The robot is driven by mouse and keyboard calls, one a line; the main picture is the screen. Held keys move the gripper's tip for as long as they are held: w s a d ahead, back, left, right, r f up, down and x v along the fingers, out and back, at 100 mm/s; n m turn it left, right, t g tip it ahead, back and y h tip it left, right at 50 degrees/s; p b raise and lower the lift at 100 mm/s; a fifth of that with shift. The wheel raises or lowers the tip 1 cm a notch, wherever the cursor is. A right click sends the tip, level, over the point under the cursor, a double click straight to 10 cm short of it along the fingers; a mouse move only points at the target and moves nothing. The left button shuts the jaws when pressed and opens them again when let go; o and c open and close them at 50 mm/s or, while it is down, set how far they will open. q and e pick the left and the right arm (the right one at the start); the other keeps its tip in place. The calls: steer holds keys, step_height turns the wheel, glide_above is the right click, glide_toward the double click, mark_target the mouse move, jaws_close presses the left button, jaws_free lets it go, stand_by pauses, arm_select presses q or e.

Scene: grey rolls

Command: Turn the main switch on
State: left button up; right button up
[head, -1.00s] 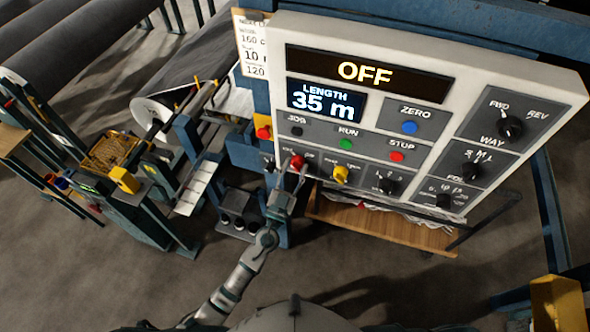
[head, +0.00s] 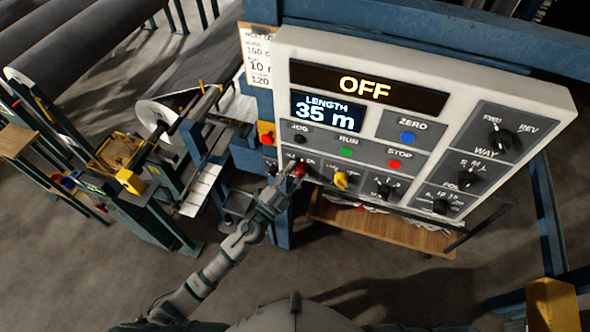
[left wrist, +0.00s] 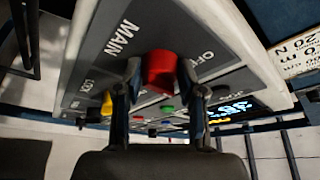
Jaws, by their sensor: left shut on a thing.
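The main switch is a red knob (head: 299,170) at the lower left of the white control panel (head: 283,44). In the left wrist view the red knob (left wrist: 160,72) sits under the word MAIN, with OFF printed to its right. My left gripper (head: 285,178) is shut on the knob; its two fingers (left wrist: 160,85) lie on either side of it. The panel's display (head: 365,88) reads OFF. My right gripper is not in view.
A yellow knob (head: 342,180) and a black knob (head: 385,188) sit right of the red one. A red button (head: 266,137) is at the panel's left. A wooden shelf (head: 380,231) stands below. Grey rolls (head: 85,40) lie at the back left.

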arm_select(q)
steer(key=m+g, duration=0.1)
steer(key=m, duration=0.2)
steer(key=m+g, duration=0.2)
steer(key=m, duration=0.2)
steer(key=shift+a+m, duration=0.1)
steer(key=shift+m, duration=0.2)
steer(key=shift+s+y, duration=0.1)
steer(key=shift+y, duration=0.2)
steer(key=o, duration=1.1)
steer(key=shift+o, duration=0.2)
steer(key=shift+r, duration=0.1)
